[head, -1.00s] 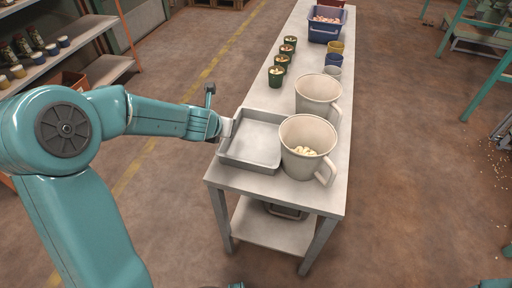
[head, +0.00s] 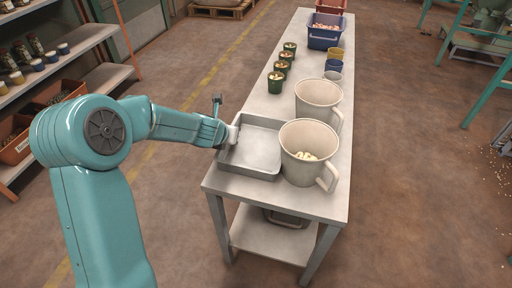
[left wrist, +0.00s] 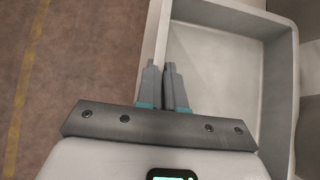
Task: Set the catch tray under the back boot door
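The catch tray (head: 256,119), a shallow grey rectangular pan, lies flat on the near end of the long table. My left gripper (head: 235,133) is at its left wall. In the left wrist view, the fingers of my left gripper (left wrist: 162,75) straddle the wall of the catch tray (left wrist: 279,100), one finger inside and one outside, with little gap, and look shut on it. The inside of the tray looks empty. I see no boot door in these views. My right gripper is not in view.
A large beige jug (head: 304,140) with pale pieces inside stands close to the tray's right, another jug (head: 318,93) behind it. Several green cups (head: 275,86) and a blue bin (head: 324,40) stand farther back. Shelves (head: 88,78) stand at left.

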